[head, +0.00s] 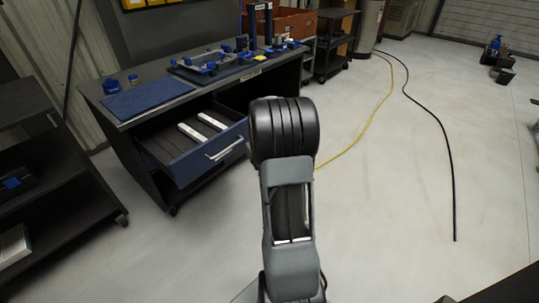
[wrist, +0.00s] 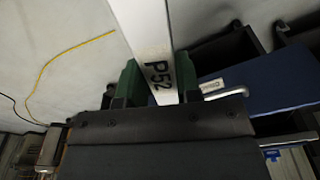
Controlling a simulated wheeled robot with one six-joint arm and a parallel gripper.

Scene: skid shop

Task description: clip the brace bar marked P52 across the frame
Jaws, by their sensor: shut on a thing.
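In the wrist view a white brace bar (wrist: 143,28) carries the dark marking P52. My gripper (wrist: 157,82) is shut on it, with a green fingertip on each side near the marking. The bar runs up out of the picture, so its far end is hidden. In the head view my arm stands in the middle and hides the gripper and the held bar. A grey frame with blue clips (head: 207,66) appears to be on the workbench (head: 133,115), left of my arm; its details are too small to tell.
The bench drawer (head: 212,150) is open, with two white bars (head: 196,134) inside. A blue mat (head: 147,100) lies on the bench's left end. A dark shelf cart (head: 60,190) stands at left.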

